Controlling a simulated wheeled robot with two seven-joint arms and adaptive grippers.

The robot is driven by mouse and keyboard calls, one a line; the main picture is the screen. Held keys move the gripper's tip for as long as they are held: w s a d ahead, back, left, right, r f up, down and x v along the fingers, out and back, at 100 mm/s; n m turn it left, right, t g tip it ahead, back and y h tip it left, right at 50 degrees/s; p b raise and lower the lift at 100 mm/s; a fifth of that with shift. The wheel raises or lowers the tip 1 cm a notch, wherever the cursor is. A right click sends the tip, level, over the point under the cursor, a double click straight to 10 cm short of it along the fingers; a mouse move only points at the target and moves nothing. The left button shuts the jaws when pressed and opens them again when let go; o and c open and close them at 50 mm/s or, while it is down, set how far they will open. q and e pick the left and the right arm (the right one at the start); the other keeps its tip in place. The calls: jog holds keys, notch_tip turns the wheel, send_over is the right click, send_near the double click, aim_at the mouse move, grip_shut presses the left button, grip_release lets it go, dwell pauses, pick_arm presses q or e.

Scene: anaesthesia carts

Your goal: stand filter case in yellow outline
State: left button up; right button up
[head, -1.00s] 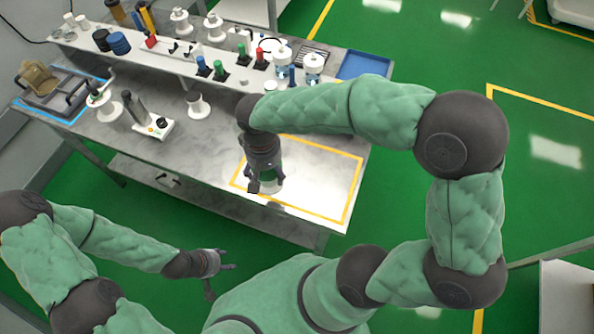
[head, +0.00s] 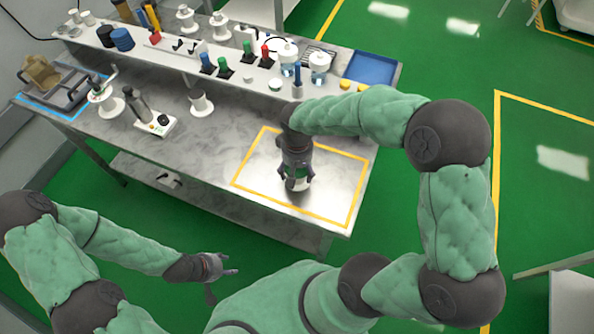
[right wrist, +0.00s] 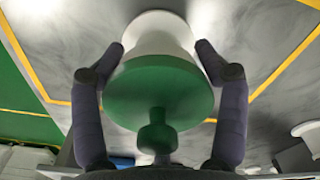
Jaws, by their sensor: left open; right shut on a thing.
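The filter case (right wrist: 158,85) has a white body and a green flared end with a green knob. In the right wrist view it sits between the two fingers of my right gripper (right wrist: 160,55), which is shut on it. My left gripper (head: 232,270) is open and empty, in front of the table's near edge.
The grey table (head: 222,150) is clear inside the outline around the case. A raised white shelf (head: 180,62) with bottles and spools runs along the back. A blue tray (head: 371,69) is at the back right. A white spool (head: 201,104) stands left of the outline.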

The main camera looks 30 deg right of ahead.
jog(key=shift+f, duration=0.2)
jog(key=o, duration=1.3)
jog(key=shift+c, duration=0.2)
jog(key=shift+r, duration=0.4)
notch_tip(320, 180, up, 11)
jog(key=p, duration=0.3)
jog(key=shift+r, duration=0.2)
